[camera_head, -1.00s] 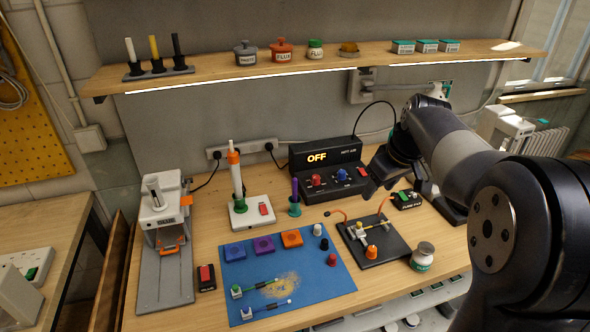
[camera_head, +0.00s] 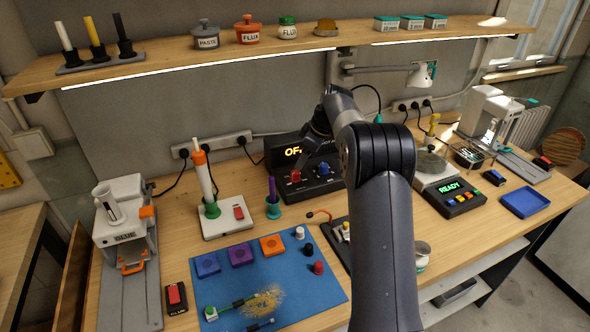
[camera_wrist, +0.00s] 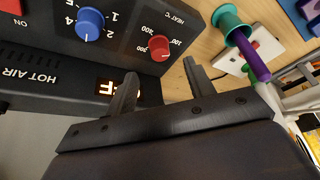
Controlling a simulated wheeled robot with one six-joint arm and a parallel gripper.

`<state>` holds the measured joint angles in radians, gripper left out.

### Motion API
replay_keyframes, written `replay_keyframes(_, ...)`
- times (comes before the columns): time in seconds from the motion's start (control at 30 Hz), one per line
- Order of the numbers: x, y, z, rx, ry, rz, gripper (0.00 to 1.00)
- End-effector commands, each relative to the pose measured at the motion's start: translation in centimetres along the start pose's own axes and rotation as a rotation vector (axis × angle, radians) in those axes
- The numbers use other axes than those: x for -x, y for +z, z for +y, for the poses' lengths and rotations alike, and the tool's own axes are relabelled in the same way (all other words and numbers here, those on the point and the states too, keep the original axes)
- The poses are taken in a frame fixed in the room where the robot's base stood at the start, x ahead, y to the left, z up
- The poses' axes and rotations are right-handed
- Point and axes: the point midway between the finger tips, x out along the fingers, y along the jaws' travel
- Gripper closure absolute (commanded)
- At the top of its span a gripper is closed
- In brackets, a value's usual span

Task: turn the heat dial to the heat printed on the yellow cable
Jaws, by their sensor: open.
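The heat dial is a red knob (camera_wrist: 158,48) under "HEAT °C" on the black hot air station (camera_head: 270,150); it also shows in the head view (camera_head: 295,176). Marks such as 100 and 200 ring it; its exact setting is unclear. My gripper (camera_wrist: 160,84) is open and empty, its fingers apart and pointing toward the red dial, not around it. In the head view my gripper (camera_head: 308,145) hangs over the station. A blue dial (camera_wrist: 90,23) with numbers sits beside the red one. I cannot make out a yellow cable or its print; my arm hides part of the bench.
A purple-handled tool (camera_head: 273,195) in a green holder and a soldering stand (camera_head: 222,222) stand left of the station. A blue mat (camera_head: 225,265) lies in front. A shelf (camera_head: 345,40) runs above. The station's lit display (camera_head: 293,152) is partly covered by my arm.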

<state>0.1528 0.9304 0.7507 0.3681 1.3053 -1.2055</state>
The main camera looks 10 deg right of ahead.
Motion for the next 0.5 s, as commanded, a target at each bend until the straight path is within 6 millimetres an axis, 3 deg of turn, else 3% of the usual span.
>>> replay_keyframes(0.2,-4.1,0.0,-0.1,-0.001,-0.003,-0.002,0.49)
replay_keyframes(0.5,-6.7,0.0,-0.1,-0.001,0.000,0.000,0.49)
